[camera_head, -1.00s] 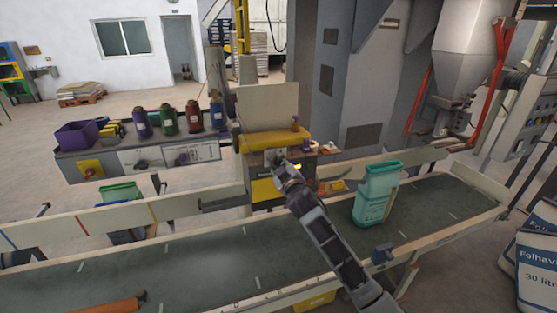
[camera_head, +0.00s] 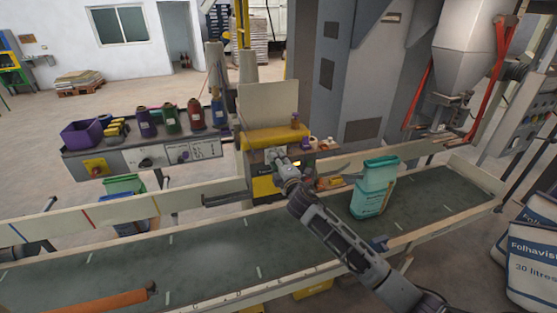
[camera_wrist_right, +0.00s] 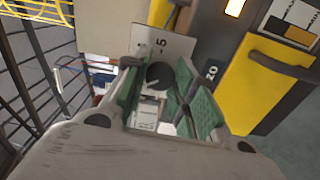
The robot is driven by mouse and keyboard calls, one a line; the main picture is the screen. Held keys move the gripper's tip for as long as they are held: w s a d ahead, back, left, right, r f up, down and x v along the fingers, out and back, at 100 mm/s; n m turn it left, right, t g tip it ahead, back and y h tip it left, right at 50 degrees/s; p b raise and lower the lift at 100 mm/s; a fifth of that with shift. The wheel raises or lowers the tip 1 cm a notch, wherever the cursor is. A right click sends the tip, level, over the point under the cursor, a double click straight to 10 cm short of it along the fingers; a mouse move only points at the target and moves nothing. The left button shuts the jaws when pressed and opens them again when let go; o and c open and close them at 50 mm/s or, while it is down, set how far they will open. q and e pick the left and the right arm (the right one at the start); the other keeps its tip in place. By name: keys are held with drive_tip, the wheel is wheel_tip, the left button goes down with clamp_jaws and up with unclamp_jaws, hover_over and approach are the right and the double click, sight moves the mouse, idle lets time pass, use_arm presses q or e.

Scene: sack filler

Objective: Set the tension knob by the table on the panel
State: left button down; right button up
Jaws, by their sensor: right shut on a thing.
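The tension knob (camera_wrist_right: 160,75) is a dark round knob on a pale scale plate (camera_wrist_right: 176,44) with a 5 legible in the right wrist view. My right gripper (camera_wrist_right: 163,92) has its green pads on either side of the knob and is shut on it. In the head view my right gripper (camera_head: 280,160) reaches the front of the yellow-and-grey sewing head (camera_head: 272,140) and hides the knob. The panel (camera_head: 128,158) at the left carries a small white printed table (camera_head: 207,151), too small to read. The knob's pointer cannot be made out.
A conveyor (camera_head: 205,250) with pale side rails runs across the front. A teal sack (camera_head: 372,188) stands on it, right of my right arm. Several thread cones, including a green one (camera_head: 170,119), and a purple bin (camera_head: 82,133) stand above the panel. Filled sacks (camera_head: 530,262) lie at right.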

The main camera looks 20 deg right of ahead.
drive_tip(key=shift+n, duration=0.4)
drive_tip(key=o, duration=1.1)
drive_tip(key=shift+c, duration=0.2)
drive_tip(key=s, duration=1.2)
drive_tip(key=shift+d, duration=0.15)
